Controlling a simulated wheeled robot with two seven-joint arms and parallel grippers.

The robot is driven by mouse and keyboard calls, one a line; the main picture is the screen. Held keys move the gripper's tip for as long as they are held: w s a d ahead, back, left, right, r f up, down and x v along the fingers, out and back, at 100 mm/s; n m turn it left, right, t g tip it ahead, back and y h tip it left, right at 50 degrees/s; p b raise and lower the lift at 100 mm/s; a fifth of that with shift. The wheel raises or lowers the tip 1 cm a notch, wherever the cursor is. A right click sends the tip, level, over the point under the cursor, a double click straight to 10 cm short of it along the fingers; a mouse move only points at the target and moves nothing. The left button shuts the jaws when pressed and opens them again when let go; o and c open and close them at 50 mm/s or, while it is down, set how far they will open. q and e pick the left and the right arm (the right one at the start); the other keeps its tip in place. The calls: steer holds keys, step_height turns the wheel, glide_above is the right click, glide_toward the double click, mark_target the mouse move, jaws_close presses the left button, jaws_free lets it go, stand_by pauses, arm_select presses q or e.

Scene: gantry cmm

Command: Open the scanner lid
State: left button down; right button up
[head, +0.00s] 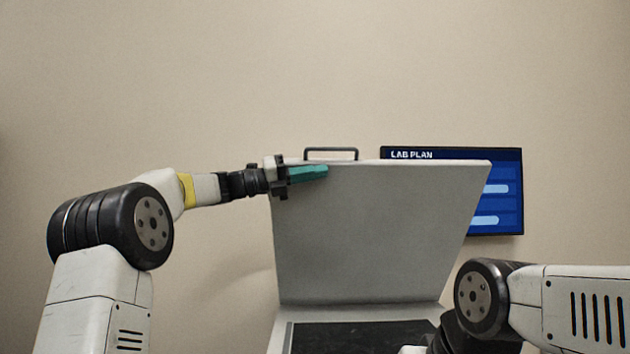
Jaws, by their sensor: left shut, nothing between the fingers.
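The scanner lid (372,235) is a grey panel that stands raised, nearly upright, at the back of the scanner. Its dark handle (331,150) shows on the top edge. The scanner bed (350,338) is dark with a pale frame and is uncovered below the lid. My left gripper (322,172) has teal fingers, which are shut and empty. They are at the lid's upper left, in front of its inner face and just below the handle; whether they touch the lid I cannot tell. My right arm is at the lower right, and its gripper is out of view.
A blue screen marked "LAB PLAN" (508,190) hangs on the beige wall behind the lid, partly hidden by it. My right arm covers the bed's right corner. The space above the lid is clear.

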arm_select(q)
steer(key=shift+a+f, duration=0.1)
steer(key=shift+a, duration=0.05)
steer(key=v, duration=0.8)
steer(key=s+d+f+m+t+y, duration=0.1)
steer(key=s+d+f+m+y, duration=0.3)
steer(key=s+f+m+y, duration=0.85)
steer(key=s+a+f+m+t+y, duration=0.1)
steer(key=s+a+f+m+y, duration=0.1)
steer(key=s+a+f+m, duration=0.4)
steer(key=s+a+f+m+y, duration=0.3)
steer(key=s+a+f+m, duration=0.3)
steer(key=s+f+m, duration=0.5)
step_height(320, 180, down, 4)
steer(key=s, duration=0.2)
steer(key=shift+s+a+t, duration=0.15)
steer(key=shift+s+t, duration=0.25)
